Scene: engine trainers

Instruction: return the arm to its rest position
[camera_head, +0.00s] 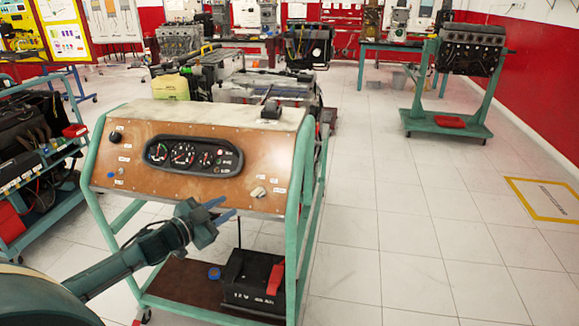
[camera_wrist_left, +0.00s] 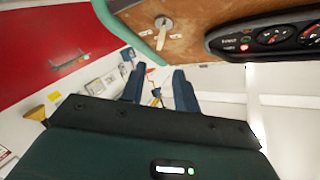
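My left arm (camera_head: 135,255) reaches in from the lower left of the head view. Its gripper (camera_head: 226,208) is in front of the lower edge of a brown instrument panel (camera_head: 132,178). The two blue fingers stand apart with nothing between them; the wrist view also shows this open gripper (camera_wrist_left: 157,88). In the wrist view, the panel (camera_wrist_left: 195,15) with its gauge cluster (camera_wrist_left: 275,38) and a key-like switch (camera_wrist_left: 163,24) lies beyond the fingers. A red lamp is lit on the cluster. My right gripper is not in view.
The panel sits on a green-framed trainer stand (camera_head: 302,170) with a black battery (camera_head: 248,280) on its lower shelf. A cart (camera_head: 50,165) stands close on the left. An engine stand (camera_head: 445,122) is at the far right. The tiled floor (camera_head: 400,240) to the right is clear.

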